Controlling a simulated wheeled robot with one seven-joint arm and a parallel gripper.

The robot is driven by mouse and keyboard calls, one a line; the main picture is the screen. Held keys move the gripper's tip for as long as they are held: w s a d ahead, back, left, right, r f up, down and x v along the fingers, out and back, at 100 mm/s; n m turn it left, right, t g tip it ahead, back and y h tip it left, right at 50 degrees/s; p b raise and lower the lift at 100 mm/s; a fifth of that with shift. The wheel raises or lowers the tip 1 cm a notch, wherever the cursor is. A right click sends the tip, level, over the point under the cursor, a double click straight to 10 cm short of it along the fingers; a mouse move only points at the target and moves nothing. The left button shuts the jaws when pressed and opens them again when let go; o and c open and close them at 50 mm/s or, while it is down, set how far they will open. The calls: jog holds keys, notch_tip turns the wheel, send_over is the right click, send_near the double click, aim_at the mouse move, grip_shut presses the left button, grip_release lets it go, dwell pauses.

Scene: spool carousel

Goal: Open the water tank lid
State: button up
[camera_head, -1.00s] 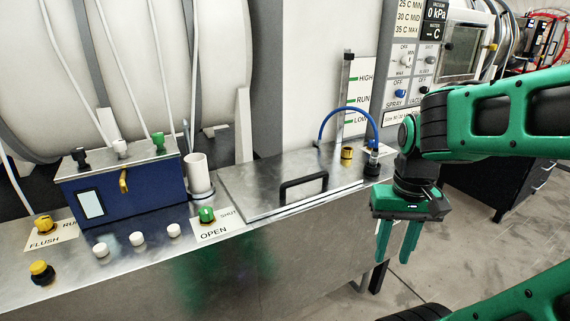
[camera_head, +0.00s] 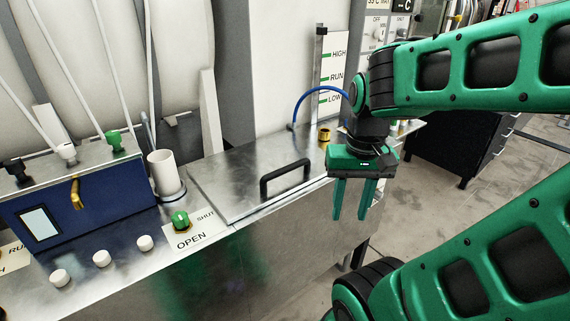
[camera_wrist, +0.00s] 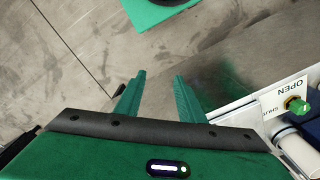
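The water tank lid (camera_head: 240,180) is a flat metal plate on top of the steel tank (camera_head: 225,265), and it lies closed. A black bar handle (camera_head: 286,176) stands on the lid near its front edge. My gripper (camera_head: 350,212) is to the right of the handle, in front of the tank's right end, pointing down. Its two green fingers are apart with nothing between them. In the wrist view my gripper (camera_wrist: 158,82) is also open, with floor and part of the tank front beyond it. The lid and handle do not show clearly in the wrist view.
A green knob (camera_head: 180,219) with an OPEN/SHUT label, also in the wrist view (camera_wrist: 297,105), sits left of the lid. A blue hose (camera_head: 312,97) arches behind.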

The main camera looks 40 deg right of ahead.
aim_at(287, 167)
jog(key=w+d+r+m+t, duration=0.1)
jog(key=w+r+m, duration=0.15)
jog(key=w, duration=0.55)
jog(key=w+d+r+m, duration=0.15)
jog(key=w+m, duration=0.25)
jog(key=w, duration=0.4)
jog(key=w+r+m+t, duration=0.1)
jog(key=w+r+m, duration=0.25)
jog(key=w, duration=0.45)
jog(key=f, duration=0.3)
jog(key=w+f, duration=0.1)
jog(key=f, duration=0.3)
jog(key=w+f, duration=0.1)
jog(key=f, duration=0.3)
jog(key=shift+w+f, duration=0.15)
jog(key=shift+c, duration=0.4)
grip_shut()
